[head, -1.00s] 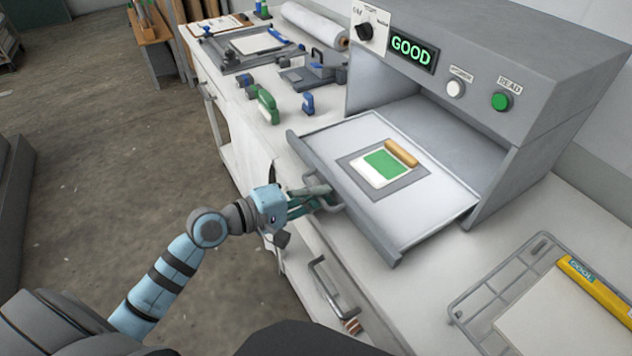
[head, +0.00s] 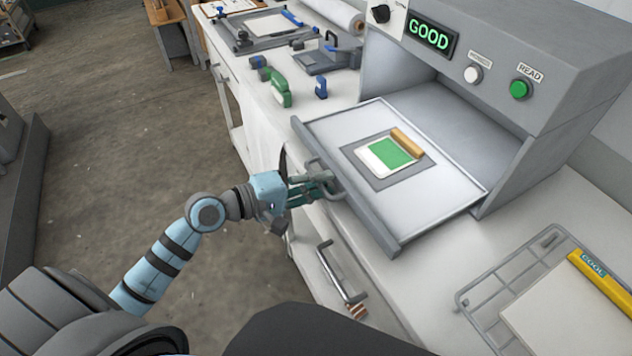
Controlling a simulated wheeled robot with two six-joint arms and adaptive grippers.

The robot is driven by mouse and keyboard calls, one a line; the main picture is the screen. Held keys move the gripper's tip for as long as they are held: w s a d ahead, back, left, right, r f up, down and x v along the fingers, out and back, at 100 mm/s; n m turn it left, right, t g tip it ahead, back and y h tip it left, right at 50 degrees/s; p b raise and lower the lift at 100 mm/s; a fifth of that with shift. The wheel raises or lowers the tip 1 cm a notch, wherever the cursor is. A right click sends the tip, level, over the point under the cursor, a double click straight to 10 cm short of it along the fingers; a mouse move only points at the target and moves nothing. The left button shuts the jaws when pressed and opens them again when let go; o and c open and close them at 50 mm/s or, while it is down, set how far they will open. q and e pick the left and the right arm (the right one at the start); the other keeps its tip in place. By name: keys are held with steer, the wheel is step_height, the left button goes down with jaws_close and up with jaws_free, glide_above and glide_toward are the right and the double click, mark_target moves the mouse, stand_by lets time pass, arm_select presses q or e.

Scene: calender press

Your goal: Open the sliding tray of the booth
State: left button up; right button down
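The grey booth (head: 545,60) stands on the bench with a lit green GOOD display (head: 432,36). Its sliding tray (head: 450,200) sticks out of the front opening toward me. On the tray lie a dark grey mat holding a card with a green patch (head: 388,155) and a tan roll-shaped piece (head: 407,142). The tray's front has a grey bar handle (head: 314,161). My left gripper (head: 328,187) is at this handle, its fingers closed around the bar; the fingers partly hide the bar. My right gripper is not in view.
A wire rack (head: 475,299) with a white sheet and a yellow bar (head: 605,290) is at the lower right. Below the bench top is a drawer handle (head: 340,272). Open floor lies left.

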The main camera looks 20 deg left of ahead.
arm_select(q)
steer(key=v, duration=0.7)
steer(key=shift+s, duration=0.2)
steer(key=shift+a, duration=0.15)
